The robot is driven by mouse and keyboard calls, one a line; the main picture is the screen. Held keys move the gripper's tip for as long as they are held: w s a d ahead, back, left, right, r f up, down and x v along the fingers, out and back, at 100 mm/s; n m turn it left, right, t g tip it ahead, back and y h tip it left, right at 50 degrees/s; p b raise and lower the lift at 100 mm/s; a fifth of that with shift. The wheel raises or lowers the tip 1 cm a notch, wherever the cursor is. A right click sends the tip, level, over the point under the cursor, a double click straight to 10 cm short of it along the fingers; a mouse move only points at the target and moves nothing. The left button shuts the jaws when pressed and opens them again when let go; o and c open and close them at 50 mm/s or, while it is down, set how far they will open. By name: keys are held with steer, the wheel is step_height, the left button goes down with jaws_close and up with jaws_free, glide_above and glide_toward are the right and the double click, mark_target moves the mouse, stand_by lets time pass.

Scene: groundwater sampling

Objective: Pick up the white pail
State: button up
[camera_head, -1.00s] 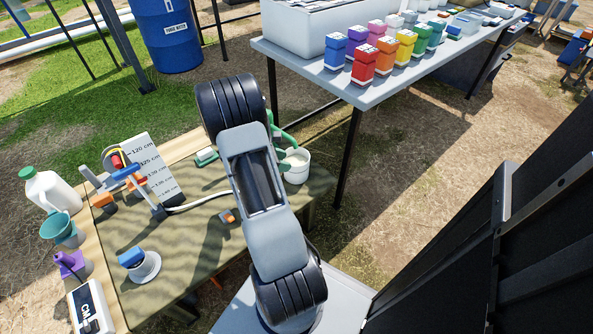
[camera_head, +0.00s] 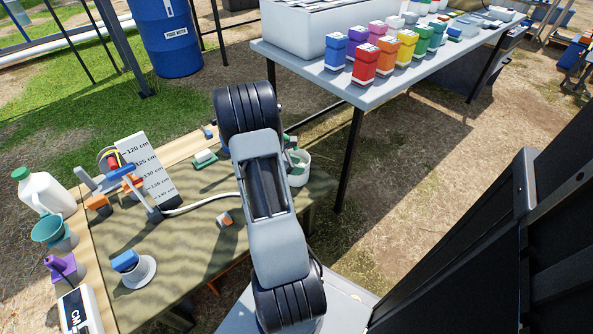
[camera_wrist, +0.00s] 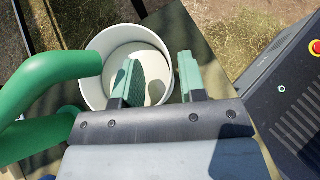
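The white pail (camera_head: 300,174) stands at the right edge of the cloth-covered table in the head view, partly hidden behind my arm. The wrist view looks down into the open white pail (camera_wrist: 92,75), which has a pale bottom. My gripper (camera_wrist: 158,80) is open, with green pads on its fingers. In the wrist view its left finger overlaps the pail's opening, and its right finger appears just outside the right rim. The pail's right wall shows between them. I cannot tell how deep the fingers are or whether they touch the pail.
A thick green curved object (camera_wrist: 45,75) lies close left of the pail. A black cabinet (camera_wrist: 290,110) with a red button stands at right. A grey table (camera_head: 375,95) with coloured bottles is behind. A depth board (camera_head: 147,165) and white jug (camera_head: 45,192) stand on the left.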

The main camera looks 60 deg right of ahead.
jaws_close()
steer(key=shift+a, duration=0.1)
stand_by(1.0)
